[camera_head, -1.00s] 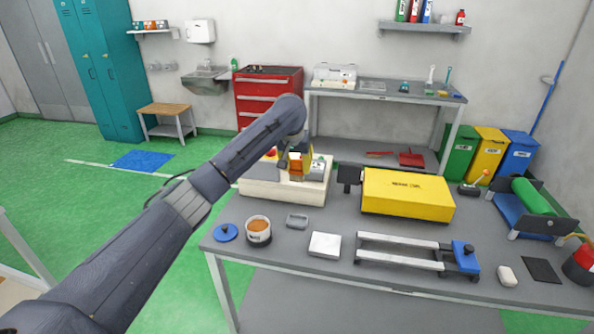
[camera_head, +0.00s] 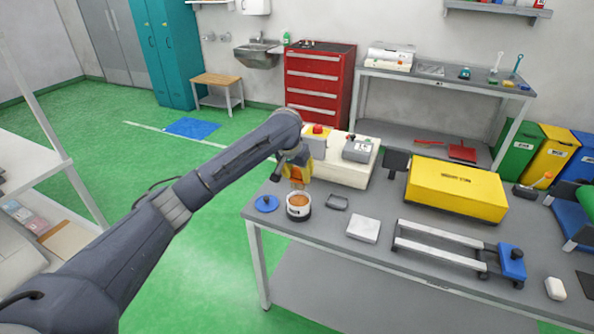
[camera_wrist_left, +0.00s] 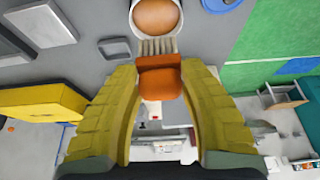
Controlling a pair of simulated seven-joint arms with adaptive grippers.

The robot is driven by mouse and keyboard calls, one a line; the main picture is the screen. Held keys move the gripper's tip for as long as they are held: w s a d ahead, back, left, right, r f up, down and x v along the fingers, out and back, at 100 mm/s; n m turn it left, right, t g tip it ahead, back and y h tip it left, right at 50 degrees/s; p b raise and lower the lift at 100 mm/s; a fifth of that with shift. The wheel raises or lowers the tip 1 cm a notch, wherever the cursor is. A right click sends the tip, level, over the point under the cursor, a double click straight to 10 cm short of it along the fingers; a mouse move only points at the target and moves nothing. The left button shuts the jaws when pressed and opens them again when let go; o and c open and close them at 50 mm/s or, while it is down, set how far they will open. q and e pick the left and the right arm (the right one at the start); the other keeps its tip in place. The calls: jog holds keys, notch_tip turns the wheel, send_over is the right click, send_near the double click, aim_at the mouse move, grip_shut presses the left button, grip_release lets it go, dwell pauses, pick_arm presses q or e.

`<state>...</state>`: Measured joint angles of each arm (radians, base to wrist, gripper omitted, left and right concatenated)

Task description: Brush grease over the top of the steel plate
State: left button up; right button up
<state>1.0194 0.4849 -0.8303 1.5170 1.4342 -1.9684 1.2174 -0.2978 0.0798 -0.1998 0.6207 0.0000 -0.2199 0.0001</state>
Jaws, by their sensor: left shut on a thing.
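My left gripper (camera_head: 296,174) is shut on a brush (camera_wrist_left: 160,75) with an orange body and pale bristles pointing away from the fingers. The brush hangs just above and behind the open grease pot (camera_head: 299,212), a white pot with orange-brown grease. In the left wrist view the bristle tips lie beside the pot's rim (camera_wrist_left: 134,24); I cannot tell whether they touch it. The steel plate (camera_head: 363,228), a flat pale grey square, lies on the table right of the pot. My right gripper is not in view.
A blue lid (camera_head: 266,204) lies left of the pot, and a small grey tray (camera_head: 338,202) right of it. A cream machine (camera_head: 350,170) stands behind. A yellow box (camera_head: 457,188) and a rail fixture with a blue block (camera_head: 512,262) are further right on the grey table (camera_head: 300,245).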

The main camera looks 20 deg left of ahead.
aim_at(298, 188)
pick_arm(q)
jog(key=shift+d+f, duration=0.1)
jog(key=shift+f, duration=2.7)
jog(key=shift+f, duration=0.55)
jog(key=shift+r, duration=0.1)
jog(key=shift+r, duration=3.45)
jog(key=shift+n, duration=0.3)
